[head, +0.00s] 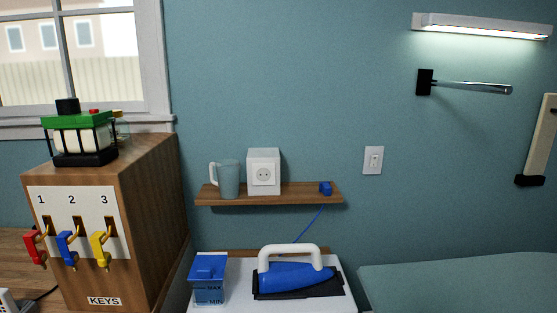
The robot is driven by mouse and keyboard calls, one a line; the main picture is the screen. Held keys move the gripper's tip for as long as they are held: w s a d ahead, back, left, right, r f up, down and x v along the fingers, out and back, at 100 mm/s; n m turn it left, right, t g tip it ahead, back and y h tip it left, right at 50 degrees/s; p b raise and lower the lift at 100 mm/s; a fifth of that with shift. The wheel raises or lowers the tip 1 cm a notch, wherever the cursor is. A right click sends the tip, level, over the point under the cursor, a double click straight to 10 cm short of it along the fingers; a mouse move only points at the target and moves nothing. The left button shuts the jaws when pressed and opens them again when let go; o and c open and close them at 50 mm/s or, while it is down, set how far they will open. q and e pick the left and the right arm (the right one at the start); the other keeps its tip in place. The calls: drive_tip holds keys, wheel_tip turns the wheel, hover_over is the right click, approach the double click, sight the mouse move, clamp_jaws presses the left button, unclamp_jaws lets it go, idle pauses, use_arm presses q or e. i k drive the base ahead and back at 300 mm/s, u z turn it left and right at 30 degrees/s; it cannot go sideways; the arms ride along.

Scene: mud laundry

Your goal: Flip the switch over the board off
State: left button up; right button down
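A white wall switch (373,160) is mounted on the blue-green wall, right of the shelf. Its small rocker shows in the middle of the plate; its exact position is too small to tell. A lit white lamp (482,26) is fixed high on the wall at the upper right. The pale blue-green ironing board (460,285) lies at the lower right, below the switch and lamp. Neither of my grippers shows in the head view.
A wall shelf (290,194) holds a jug, a socket box and a small blue block. A blue iron (295,277) and a blue measuring container (208,279) stand below it. A wooden key cabinet (150,210) stands left. A black-mounted rod (470,86) juts from the wall.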

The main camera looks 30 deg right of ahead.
sight(374, 160)
drive_tip(key=u, duration=1.6)
drive_tip(key=k, duration=1.4)
drive_tip(key=z, duration=1.7)
